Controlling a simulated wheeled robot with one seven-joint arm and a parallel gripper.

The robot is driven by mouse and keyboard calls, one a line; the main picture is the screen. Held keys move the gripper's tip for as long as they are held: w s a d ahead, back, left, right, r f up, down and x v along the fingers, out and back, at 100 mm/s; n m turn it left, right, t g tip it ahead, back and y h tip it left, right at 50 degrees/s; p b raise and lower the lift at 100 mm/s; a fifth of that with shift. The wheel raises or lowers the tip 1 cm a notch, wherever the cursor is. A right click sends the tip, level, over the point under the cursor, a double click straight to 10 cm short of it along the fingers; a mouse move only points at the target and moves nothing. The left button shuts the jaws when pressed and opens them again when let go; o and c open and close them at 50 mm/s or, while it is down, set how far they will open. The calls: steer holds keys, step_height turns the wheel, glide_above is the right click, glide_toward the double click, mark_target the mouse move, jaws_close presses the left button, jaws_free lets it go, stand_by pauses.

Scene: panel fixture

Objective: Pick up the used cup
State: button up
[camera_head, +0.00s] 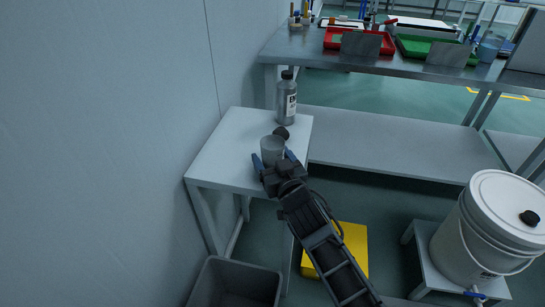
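The used cup (272,147), a small grey translucent cup, stands upright on the small white side table (225,150). My gripper (273,159) reaches over the table's front edge, with one blue fingertip at the left and one at the right of the cup's lower part. The fingers are spread wider than the cup, and I see no clear grip on it. The cup's base is partly hidden by my gripper.
A labelled bottle (287,102) and a round black object (281,133) stand just behind the cup. A wall (110,130) rises at the left. A grey bin (235,283), yellow box (345,250) and white bucket (490,225) sit lower. The back bench (400,68) holds trays.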

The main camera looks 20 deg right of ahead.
steer(key=c, duration=0.9)
steer(key=shift+o, duration=0.2)
steer(key=shift+r, duration=0.2)
